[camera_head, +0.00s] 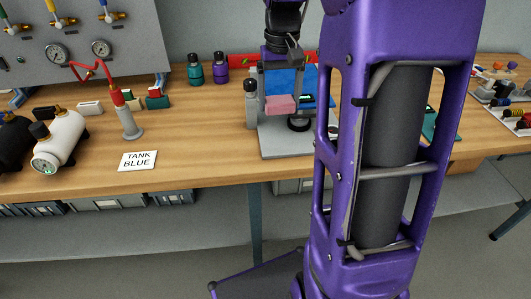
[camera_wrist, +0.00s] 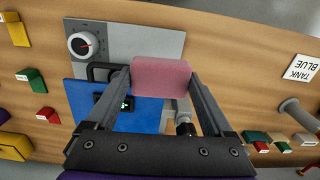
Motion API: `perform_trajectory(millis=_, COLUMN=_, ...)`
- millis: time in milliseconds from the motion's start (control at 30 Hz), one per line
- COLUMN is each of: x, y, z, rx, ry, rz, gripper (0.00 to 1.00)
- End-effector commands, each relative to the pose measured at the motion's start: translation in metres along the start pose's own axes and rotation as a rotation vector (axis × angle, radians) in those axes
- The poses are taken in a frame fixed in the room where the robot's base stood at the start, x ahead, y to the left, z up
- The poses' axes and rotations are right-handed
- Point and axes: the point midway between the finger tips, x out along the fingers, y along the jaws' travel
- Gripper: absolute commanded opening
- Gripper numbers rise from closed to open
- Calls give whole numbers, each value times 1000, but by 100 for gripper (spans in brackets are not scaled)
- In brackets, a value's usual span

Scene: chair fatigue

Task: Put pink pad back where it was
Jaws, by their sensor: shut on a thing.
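The pink pad (camera_wrist: 161,76) is a small pink block held between the two fingers of my gripper (camera_wrist: 161,84) in the wrist view. It also shows in the head view (camera_head: 280,105), above a grey base plate (camera_head: 270,147) and in front of a blue panel (camera_head: 284,80). My gripper in the head view (camera_head: 281,98) points down, and the pad looks raised above the plate. The wrist view shows the blue panel (camera_wrist: 85,100) and a grey plate with a dial (camera_wrist: 84,43) below. Where the pad was before cannot be told from these frames.
Teal (camera_head: 194,71) and purple (camera_head: 220,69) bottles stand behind on the wooden bench. A "TANK BLUE" card (camera_head: 138,160), a red-topped post (camera_head: 128,118) and a white tank (camera_head: 58,140) are at left.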

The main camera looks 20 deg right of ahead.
Motion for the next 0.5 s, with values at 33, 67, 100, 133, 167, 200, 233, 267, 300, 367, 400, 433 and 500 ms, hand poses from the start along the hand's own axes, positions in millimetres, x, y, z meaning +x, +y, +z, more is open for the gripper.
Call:
perform_trajectory(millis=33, x=2, y=2, z=2, rx=14, ry=-1, rz=0, gripper=42)
perform_trajectory(millis=67, x=3, y=2, z=3, rx=21, ry=-1, rz=0, gripper=42)
perform_trajectory(millis=100, x=3, y=3, z=4, rx=27, ry=-1, rz=-1, gripper=42)
perform_trajectory(millis=133, x=3, y=3, z=4, rx=31, ry=-1, rz=-1, gripper=42)
perform_trajectory(millis=167, x=4, y=4, z=5, rx=34, ry=-1, rz=-1, gripper=42)
perform_trajectory(millis=200, x=8, y=4, z=5, rx=38, ry=-2, rz=-1, gripper=42)
perform_trajectory(millis=233, x=12, y=4, z=5, rx=39, ry=-3, rz=-1, gripper=42)
perform_trajectory(millis=267, x=17, y=4, z=5, rx=40, ry=-3, rz=-1, gripper=42)
perform_trajectory(millis=300, x=24, y=4, z=6, rx=41, ry=-5, rz=-1, gripper=42)
perform_trajectory(millis=367, x=35, y=4, z=6, rx=41, ry=-4, rz=-1, gripper=42)
perform_trajectory(millis=400, x=41, y=4, z=6, rx=41, ry=-4, rz=-1, gripper=42)
perform_trajectory(millis=433, x=45, y=4, z=5, rx=41, ry=-4, rz=-1, gripper=42)
perform_trajectory(millis=500, x=52, y=4, z=5, rx=41, ry=-3, rz=-1, gripper=42)
